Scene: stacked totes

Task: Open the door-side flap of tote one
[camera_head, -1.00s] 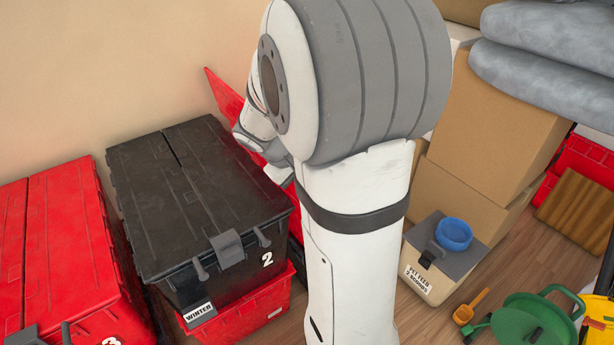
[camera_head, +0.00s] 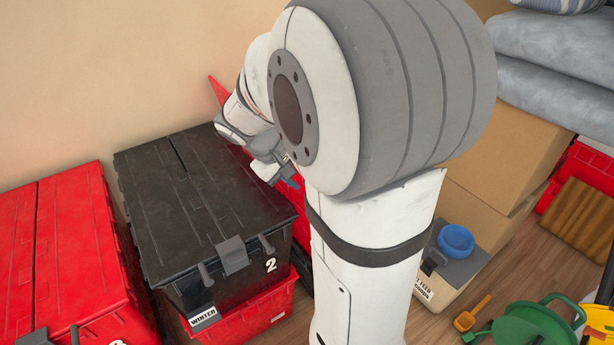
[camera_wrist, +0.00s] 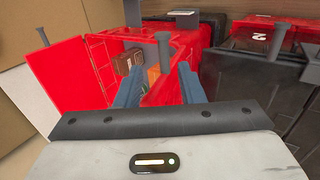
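A red tote (camera_wrist: 191,46) stands beside the black tote 2 in the wrist view, with its top at least partly open. A brown item (camera_wrist: 128,62) and something orange show inside. A ribbed red flap (camera_wrist: 65,76) stands raised on the left side of that view. In the head view a tip of red panel (camera_head: 216,88) shows behind my arm, which hides most of this tote; no number on it is readable. My gripper (camera_wrist: 160,88) is open over the tote, its two blue fingers apart with a red edge below and between them. I cannot tell whether they touch it.
Black tote 2 (camera_head: 205,200) sits closed on a lower red tote (camera_head: 245,322), beside my gripper. Another red tote (camera_head: 70,250) is at the left. Cardboard boxes (camera_head: 505,150) rise at the right. A green item (camera_head: 530,325) and orange scoop (camera_head: 472,314) lie on the floor.

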